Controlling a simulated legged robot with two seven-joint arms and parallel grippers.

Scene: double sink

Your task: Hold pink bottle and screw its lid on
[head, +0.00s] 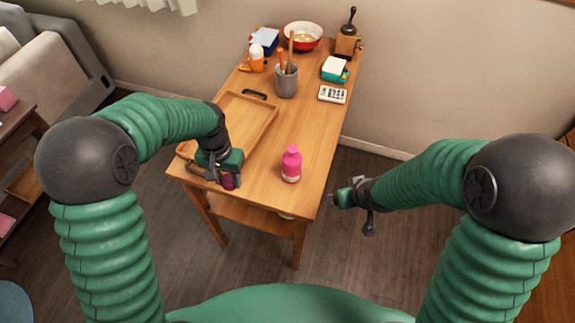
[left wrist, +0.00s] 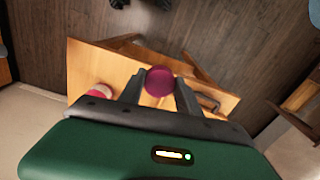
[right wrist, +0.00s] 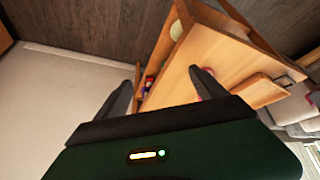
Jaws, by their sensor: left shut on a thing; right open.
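The pink bottle (head: 291,164) stands upright on the wooden table near its front right corner. It shows at the left in the left wrist view (left wrist: 100,91). My left gripper (head: 227,181) is at the table's front left, left of the bottle and apart from it. It is shut on a round dark magenta lid (left wrist: 159,81), seen between its two fingers. My right gripper (head: 340,198) is open and empty, out past the table's right edge. In the right wrist view its fingers (right wrist: 166,82) stand wide apart, with nothing between them.
A wooden tray (head: 270,127) lies behind my left gripper. A grey utensil cup (head: 286,82), a calculator (head: 332,94), a red bowl (head: 303,36), a grinder (head: 347,40) and an orange-and-white bottle (head: 257,58) stand farther back. The tabletop around the pink bottle is clear.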

